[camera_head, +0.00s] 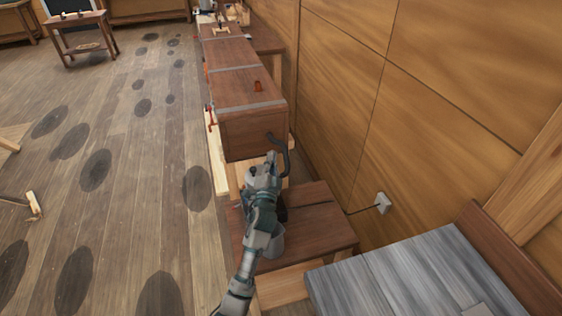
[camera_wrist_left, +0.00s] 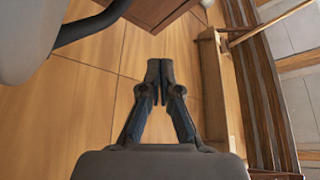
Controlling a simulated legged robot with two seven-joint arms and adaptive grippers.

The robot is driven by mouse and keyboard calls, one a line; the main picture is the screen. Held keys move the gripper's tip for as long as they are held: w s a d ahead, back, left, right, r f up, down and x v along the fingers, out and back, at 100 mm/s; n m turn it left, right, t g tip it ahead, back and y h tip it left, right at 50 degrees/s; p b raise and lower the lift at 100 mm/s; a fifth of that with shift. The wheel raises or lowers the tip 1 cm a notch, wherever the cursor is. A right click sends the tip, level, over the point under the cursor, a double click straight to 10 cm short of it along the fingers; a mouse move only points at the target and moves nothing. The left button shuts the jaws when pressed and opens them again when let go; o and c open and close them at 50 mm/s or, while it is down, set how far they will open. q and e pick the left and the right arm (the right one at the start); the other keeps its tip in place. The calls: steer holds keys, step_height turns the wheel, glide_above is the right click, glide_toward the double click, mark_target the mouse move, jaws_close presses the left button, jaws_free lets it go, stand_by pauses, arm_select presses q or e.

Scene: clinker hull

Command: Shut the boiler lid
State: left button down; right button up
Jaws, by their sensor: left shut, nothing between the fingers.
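My left gripper (camera_head: 270,158) is shut and empty, reaching in from the bottom of the head view above a low wooden table. Its closed fingertips also show in the left wrist view (camera_wrist_left: 159,70), touching nothing. A light grey rounded body, which looks like the boiler (camera_head: 273,245), stands on that table, mostly hidden behind my left forearm. A pale rounded surface at the upper left of the wrist view (camera_wrist_left: 30,35) looks like part of it. I cannot make out the lid or its angle. My right gripper is not in view.
A dark hose (camera_head: 286,160) joins the end of a long wooden box (camera_head: 245,80) beyond the gripper. The low table (camera_head: 325,225) has free room at its right. A cable runs to a wall socket (camera_head: 382,203). A grey-topped surface (camera_head: 400,275) stands nearer; open floor lies left.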

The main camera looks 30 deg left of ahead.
mark_target(255, 173)
arm_select(q)
steer(key=shift+s+a+f, duration=0.15)
steer(key=shift+s+a, duration=0.15)
steer(key=shift+s, duration=0.05)
steer(key=shift+s+a, duration=0.2)
steer(key=shift+s, duration=0.05)
steer(key=shift+s+a+f, duration=0.2)
steer(key=shift+s+a, duration=0.05)
steer(key=shift+s, duration=0.05)
steer(key=shift+s+a+f, duration=0.65)
steer(key=shift+f, duration=0.05)
steer(key=shift+s+a+f, duration=0.2)
steer(key=shift+s+f, duration=0.05)
steer(key=shift+f, duration=0.2)
steer(key=shift+s+a+f, duration=0.2)
steer(key=shift+s+f, duration=0.05)
steer(key=shift+f, duration=0.2)
steer(key=shift+s+f, duration=0.15)
steer(key=shift+f, duration=0.25)
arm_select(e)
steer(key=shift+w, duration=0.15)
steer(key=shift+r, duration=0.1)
arm_select(q)
steer(key=shift+a, duration=0.1)
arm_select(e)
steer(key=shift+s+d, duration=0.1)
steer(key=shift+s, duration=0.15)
